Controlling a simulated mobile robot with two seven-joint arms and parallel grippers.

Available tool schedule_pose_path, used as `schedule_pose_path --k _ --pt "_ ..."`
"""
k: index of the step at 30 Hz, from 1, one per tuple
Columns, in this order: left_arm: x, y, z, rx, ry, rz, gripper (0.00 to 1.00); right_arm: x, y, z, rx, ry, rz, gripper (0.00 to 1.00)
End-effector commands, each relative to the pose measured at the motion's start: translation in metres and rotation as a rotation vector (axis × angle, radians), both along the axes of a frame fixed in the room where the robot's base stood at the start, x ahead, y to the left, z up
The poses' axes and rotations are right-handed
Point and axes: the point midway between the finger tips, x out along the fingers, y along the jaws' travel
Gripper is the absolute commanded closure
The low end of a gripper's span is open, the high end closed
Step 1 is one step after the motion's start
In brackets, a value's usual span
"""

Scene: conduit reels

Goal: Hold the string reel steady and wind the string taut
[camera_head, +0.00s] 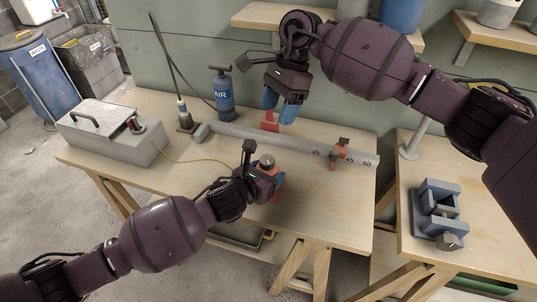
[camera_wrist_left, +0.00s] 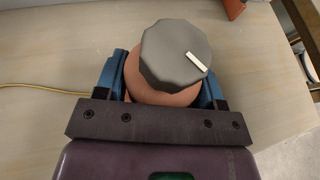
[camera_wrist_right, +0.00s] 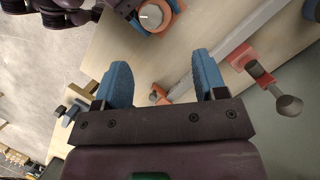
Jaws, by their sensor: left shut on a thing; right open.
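The string reel (camera_wrist_left: 128,75) is an orange-brown drum topped by a grey faceted knob (camera_wrist_left: 178,55) with a white mark. It stands upright on the workbench (camera_head: 215,190). My left gripper (camera_head: 268,184) is shut around the drum, one blue finger on each side, with the knob clear above. A yellow string (camera_wrist_left: 45,88) reaches the reel from the left and bows slightly in the head view. My right gripper (camera_wrist_right: 160,85) is open and empty, raised above the back of the bench. The knob also shows at the top of the right wrist view (camera_wrist_right: 151,17).
A grey measuring rail (camera_head: 290,147) with numbers runs behind the reel and carries an orange clamp (camera_head: 340,152). A grey box (camera_head: 105,133) stands at the bench's left end. A blue AIR bottle (camera_head: 223,98) stands at the back. A vise (camera_head: 435,212) is on the right bench.

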Motion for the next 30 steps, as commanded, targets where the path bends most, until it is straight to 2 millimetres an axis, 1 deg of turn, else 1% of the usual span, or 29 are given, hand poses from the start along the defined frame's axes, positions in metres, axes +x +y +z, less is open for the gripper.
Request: schedule_pose_path --k 3,9,14,17,20,30 --pt "0.000 0.000 -0.001 0.001 0.001 0.000 0.66 0.000 -0.005 -0.003 0.033 0.007 0.129 0.35" --pt "0.000 0.000 -0.001 0.000 0.001 0.000 0.66 -0.003 -0.007 -0.003 0.078 -0.009 0.296 0.35" --pt "0.000 0.000 -0.001 0.000 0.001 0.000 0.66 -0.004 -0.006 -0.005 0.090 -0.021 0.347 0.35" --pt "0.000 0.000 -0.001 -0.001 0.002 -0.001 0.66 -0.006 -0.005 -0.011 0.092 -0.021 0.354 0.35" --pt "0.000 0.000 -0.001 -0.001 0.002 -0.001 0.66 -0.010 -0.002 -0.023 0.091 -0.022 0.353 0.35" --pt "0.000 0.000 -0.001 -0.001 0.002 -0.001 0.66 -0.027 0.013 -0.077 0.092 -0.020 0.352 0.35"
